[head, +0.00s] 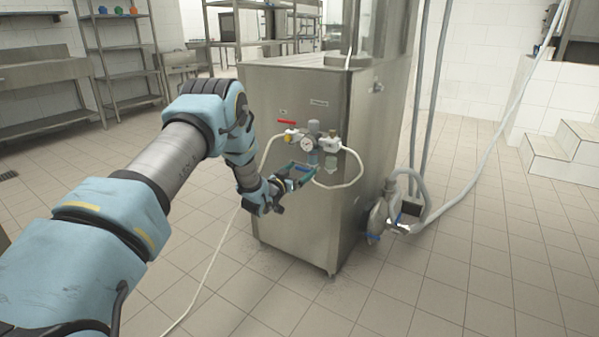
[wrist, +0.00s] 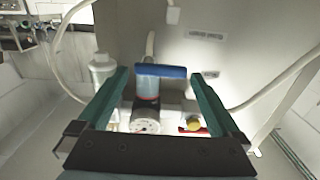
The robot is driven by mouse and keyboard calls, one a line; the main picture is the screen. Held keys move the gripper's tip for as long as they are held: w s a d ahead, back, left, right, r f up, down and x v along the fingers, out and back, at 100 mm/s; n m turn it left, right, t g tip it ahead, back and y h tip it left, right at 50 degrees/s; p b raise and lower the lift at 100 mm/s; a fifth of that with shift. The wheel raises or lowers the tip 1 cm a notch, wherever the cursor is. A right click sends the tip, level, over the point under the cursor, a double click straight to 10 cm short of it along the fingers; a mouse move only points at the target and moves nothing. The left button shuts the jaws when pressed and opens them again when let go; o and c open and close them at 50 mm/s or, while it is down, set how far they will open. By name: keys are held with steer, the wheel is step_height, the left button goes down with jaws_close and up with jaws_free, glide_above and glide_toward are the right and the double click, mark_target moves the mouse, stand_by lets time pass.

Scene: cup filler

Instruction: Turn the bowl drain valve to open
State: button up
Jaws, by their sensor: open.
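The blue handle of the bowl drain valve (wrist: 160,71) lies crosswise in the wrist view, at the end of a clear bluish bowl (wrist: 148,90). My gripper (wrist: 160,76) is open, with one green finger on each side of the handle. Gaps show between the fingers and the handle, so I see no grip on it. In the head view my gripper (head: 304,171) is at the front of the steel machine (head: 290,220), just below the gauge. The bowl and handle are partly hidden by the fingers there.
A round gauge (head: 307,144) and a red-handled valve (head: 286,123) sit close above my gripper. White hoses (head: 352,178) loop on both sides. A pump (head: 381,218) stands at the machine's lower right.

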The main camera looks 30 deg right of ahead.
steer(key=c, duration=1.2)
steer(key=shift+o, duration=0.2)
steer(key=shift+f+n, duration=0.1)
steer(key=shift+n, duration=0.2)
steer(key=shift+s+d+f+n+b, duration=0.15)
steer(key=shift+f+n+b, duration=0.25)
steer(key=shift+n+b, duration=1.6)
steer(key=shift+s+f+n+b, duration=0.15)
steer(key=shift+f+n+b, duration=0.2)
steer(key=shift+n, duration=3.4)
steer(key=shift+s+d+f+n+b, duration=0.15)
steer(key=shift+f+n+b, duration=0.65)
steer(key=shift+n, duration=2.05)
steer(key=shift+a+r+b, duration=0.1)
steer(key=shift+r+b, duration=0.2)
steer(key=shift+r, duration=0.05)
steer(key=o, duration=1.2)
steer(key=shift+c, duration=0.2)
